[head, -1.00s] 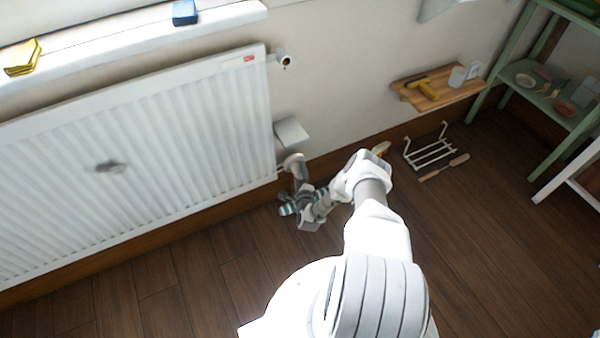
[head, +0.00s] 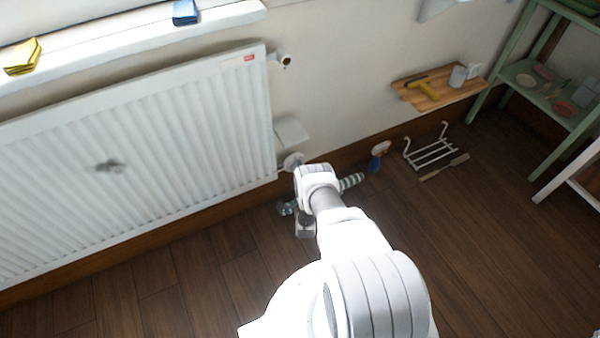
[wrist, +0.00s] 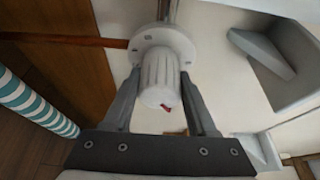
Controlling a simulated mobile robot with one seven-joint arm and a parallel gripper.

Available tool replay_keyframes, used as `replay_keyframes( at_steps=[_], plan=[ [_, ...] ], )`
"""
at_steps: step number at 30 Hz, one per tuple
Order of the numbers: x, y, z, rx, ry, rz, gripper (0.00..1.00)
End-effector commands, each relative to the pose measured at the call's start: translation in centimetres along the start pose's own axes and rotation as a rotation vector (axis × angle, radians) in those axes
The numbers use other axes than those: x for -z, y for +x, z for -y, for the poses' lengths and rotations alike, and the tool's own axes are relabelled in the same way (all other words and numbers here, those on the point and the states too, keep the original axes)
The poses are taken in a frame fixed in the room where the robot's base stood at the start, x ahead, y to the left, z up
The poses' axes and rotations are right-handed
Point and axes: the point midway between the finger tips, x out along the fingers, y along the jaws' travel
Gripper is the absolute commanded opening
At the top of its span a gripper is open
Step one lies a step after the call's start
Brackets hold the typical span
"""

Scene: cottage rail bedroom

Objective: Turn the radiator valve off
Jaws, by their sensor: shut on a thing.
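The radiator valve shows in the wrist view as a white ribbed knob (wrist: 157,82) with a round collar behind it and a small red mark at its near end. My gripper (wrist: 160,92) has one dark finger on each side of the knob and is shut on it. In the head view the valve (head: 293,161) is a pale round shape at the lower right corner of the white radiator (head: 150,140). My wrist and arm hide the fingers and most of the knob there.
A teal-and-white striped thing (head: 352,182) lies near my wrist. A spray bottle (head: 377,157), a white wire rack (head: 430,152) and a brush (head: 445,168) are by the wall. A pale box-like ledge (head: 291,131) sits above the valve. The near floor is clear.

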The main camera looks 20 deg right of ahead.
Motion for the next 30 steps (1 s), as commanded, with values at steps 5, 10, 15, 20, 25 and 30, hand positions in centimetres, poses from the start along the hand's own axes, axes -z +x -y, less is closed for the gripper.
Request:
replay_keyframes(
  at_steps=[5,10,15,20,25,30],
  plan=[
    [0.06,0.03,0.16,0.007,-0.009,-0.001,0.02],
    [0.08,0.04,0.18,0.008,-0.009,-0.002,0.02],
    [0.08,0.04,0.18,0.007,-0.009,-0.002,0.67],
    [0.06,0.03,0.13,0.006,-0.008,-0.001,0.88],
    [0.04,0.02,0.08,0.005,-0.008,-0.001,0.88],
    [-0.03,-0.01,0.05,0.004,-0.007,-0.001,0.88]
  ],
)
